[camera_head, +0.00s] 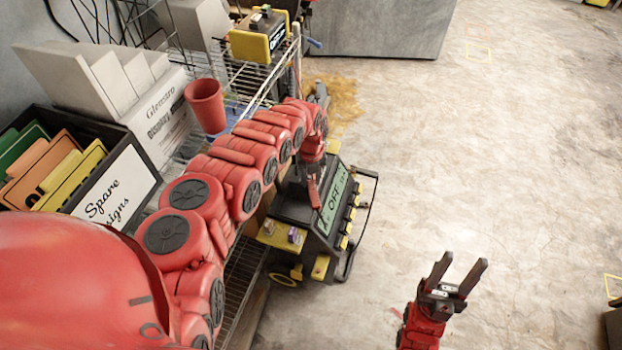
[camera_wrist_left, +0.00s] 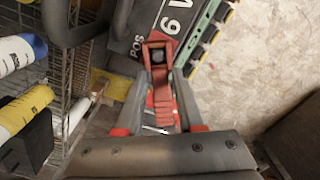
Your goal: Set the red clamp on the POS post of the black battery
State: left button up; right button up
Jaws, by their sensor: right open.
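In the left wrist view, the red clamp (camera_wrist_left: 161,98) lies between the fingers of my left gripper (camera_wrist_left: 159,78), which close against its sides near the tips. The clamp's head is over the black battery (camera_wrist_left: 126,22), beside the printed POS label; a dark round part shows inside the head, but I cannot tell whether it is the post gripped. In the head view, my left gripper (camera_head: 312,172) points down over a black unit with a green OFF display (camera_head: 336,201); the clamp (camera_head: 314,192) shows small there. My right gripper (camera_head: 462,278) is open and empty over the floor.
A wire shelf (camera_head: 240,285) runs beside my left arm, with a red cup (camera_head: 206,104), a white box (camera_head: 160,115) and a Spare Signs bin (camera_head: 112,198). Another black-and-yellow unit (camera_head: 262,32) stands at the back. Floor on the right is clear.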

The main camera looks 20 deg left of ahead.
aim_at(311, 182)
pick_arm(q)
jog(key=o, duration=0.3)
notch_tip(311, 182, up, 17)
jog(key=shift+r, duration=0.2)
dwell(0.4)
dwell(0.5)
